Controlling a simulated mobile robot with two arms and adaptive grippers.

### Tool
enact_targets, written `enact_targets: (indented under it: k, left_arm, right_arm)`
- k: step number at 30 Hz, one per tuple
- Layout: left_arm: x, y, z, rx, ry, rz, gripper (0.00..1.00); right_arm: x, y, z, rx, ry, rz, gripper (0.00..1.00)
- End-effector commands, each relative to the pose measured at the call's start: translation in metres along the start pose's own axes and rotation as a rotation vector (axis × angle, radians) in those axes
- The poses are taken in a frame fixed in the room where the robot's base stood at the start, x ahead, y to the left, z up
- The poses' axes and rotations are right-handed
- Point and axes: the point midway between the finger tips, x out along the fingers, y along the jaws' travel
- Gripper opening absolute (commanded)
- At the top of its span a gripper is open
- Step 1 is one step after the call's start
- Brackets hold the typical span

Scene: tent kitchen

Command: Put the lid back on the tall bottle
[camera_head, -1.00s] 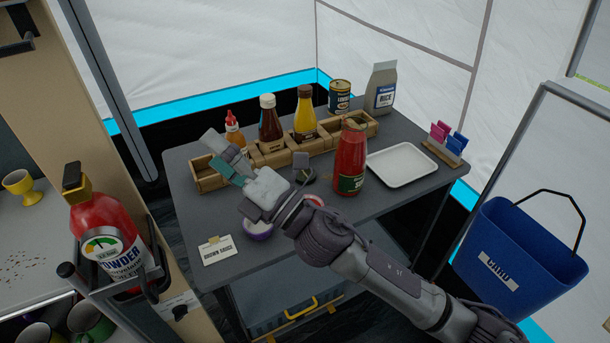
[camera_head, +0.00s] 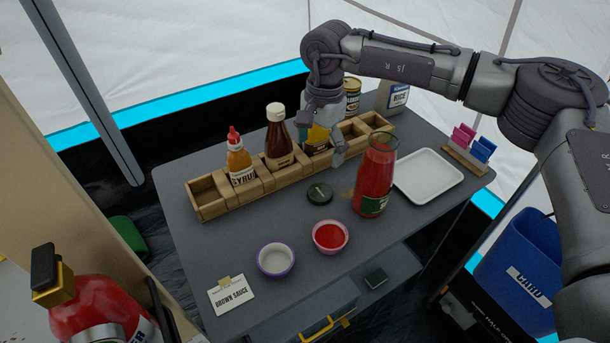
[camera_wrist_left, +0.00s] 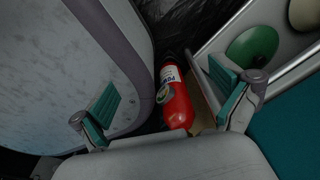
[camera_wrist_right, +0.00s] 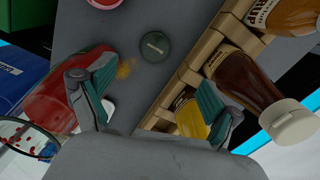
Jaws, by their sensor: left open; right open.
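The tall bottle is a clear red sauce bottle (camera_head: 374,178). It stands upright and uncapped on the grey table, right of the dark round lid (camera_head: 320,194), which lies flat. Both also show in the right wrist view, the bottle (camera_wrist_right: 62,92) at left and the lid (camera_wrist_right: 155,46) at top middle. My right gripper (camera_head: 323,143) is open and points down beside the yellow bottle (camera_head: 316,141), which it partly hides in the head view. It holds nothing; the lid is beyond its fingertips (camera_wrist_right: 156,75). My left gripper (camera_wrist_left: 175,92) is open, away from the table, with a fire extinguisher below.
A wooden rack (camera_head: 208,199) holds a syrup bottle (camera_head: 239,163) and a brown sauce bottle (camera_head: 278,140). A white tray (camera_head: 428,176) is right of the red bottle. A red-filled bowl (camera_head: 330,236), an off-white bowl (camera_head: 275,260) and a label card (camera_head: 231,295) are in front.

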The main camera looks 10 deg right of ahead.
Motion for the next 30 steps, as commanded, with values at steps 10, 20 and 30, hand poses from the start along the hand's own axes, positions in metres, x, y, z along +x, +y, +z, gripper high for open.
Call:
enact_targets:
  k: [10,20,30]
  left_arm:
    - [-0.002,0.007,0.024,-0.001,-0.033,0.008,1.0]
    - [-0.005,0.014,0.028,-0.002,-0.041,0.017,1.0]
    - [-0.007,0.008,0.006,-0.001,-0.009,0.01,1.0]
  right_arm:
    - [-0.007,0.004,-0.012,0.002,0.038,0.02,0.91]
    - [0.028,0.006,-0.012,0.001,0.035,0.023,0.91]
    - [0.077,0.006,-0.014,0.002,0.035,0.019,0.91]
